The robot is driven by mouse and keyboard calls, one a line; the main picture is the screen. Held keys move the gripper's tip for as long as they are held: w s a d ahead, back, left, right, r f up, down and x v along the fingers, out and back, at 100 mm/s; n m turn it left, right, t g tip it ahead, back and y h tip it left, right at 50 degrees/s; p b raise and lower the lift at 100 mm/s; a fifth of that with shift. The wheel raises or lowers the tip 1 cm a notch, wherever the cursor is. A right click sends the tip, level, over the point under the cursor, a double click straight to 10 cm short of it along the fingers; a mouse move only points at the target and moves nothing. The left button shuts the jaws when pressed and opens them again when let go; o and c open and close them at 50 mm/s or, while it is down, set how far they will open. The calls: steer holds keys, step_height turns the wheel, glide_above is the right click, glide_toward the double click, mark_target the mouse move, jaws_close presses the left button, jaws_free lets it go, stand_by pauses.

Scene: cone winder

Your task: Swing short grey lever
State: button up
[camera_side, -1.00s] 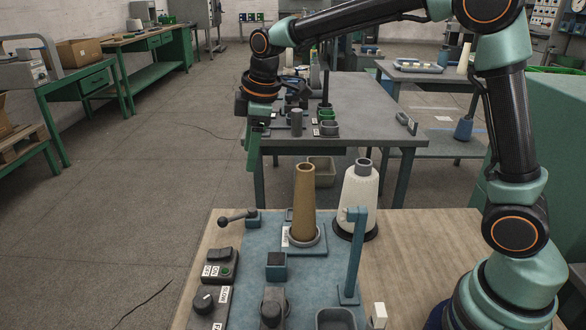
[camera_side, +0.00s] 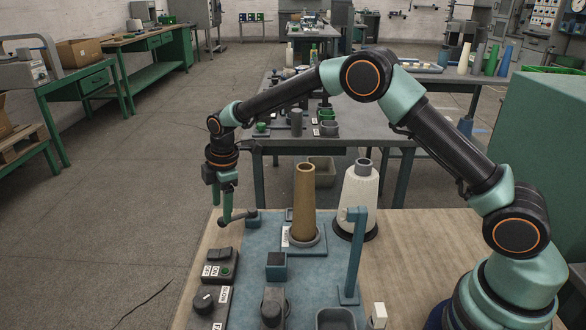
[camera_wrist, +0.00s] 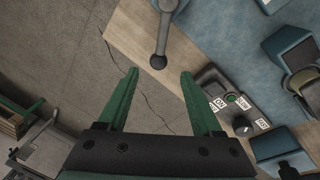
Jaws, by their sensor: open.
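The short grey lever (camera_side: 240,215) is at the far left corner of the blue plate, on a small blue block. In the wrist view its grey shaft (camera_wrist: 163,34) comes down from the top edge and ends in a dark round knob. My gripper (camera_side: 221,210) points down at the knob end of the lever and partly hides the knob in the side view. In the wrist view my gripper (camera_wrist: 160,74) is open, with the knob centred just beyond the gap between the green fingertips. I see no clear contact.
A brown cone (camera_side: 304,200) and a white yarn cone (camera_side: 358,195) stand to the right of the lever. A tall blue post (camera_side: 354,255) stands nearer the front. A switch box (camera_side: 220,265) and a dial box (camera_side: 208,303) lie along the left edge. Floor is open to the left.

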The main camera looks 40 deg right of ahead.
mark_target(237, 217)
steer(key=shift+w+d+f, duration=0.1)
steer(key=shift+w+f, duration=0.15)
steer(key=shift+f, duration=0.9)
steer(key=shift+w+f, duration=0.2)
steer(key=shift+f, duration=0.9)
jaws_close()
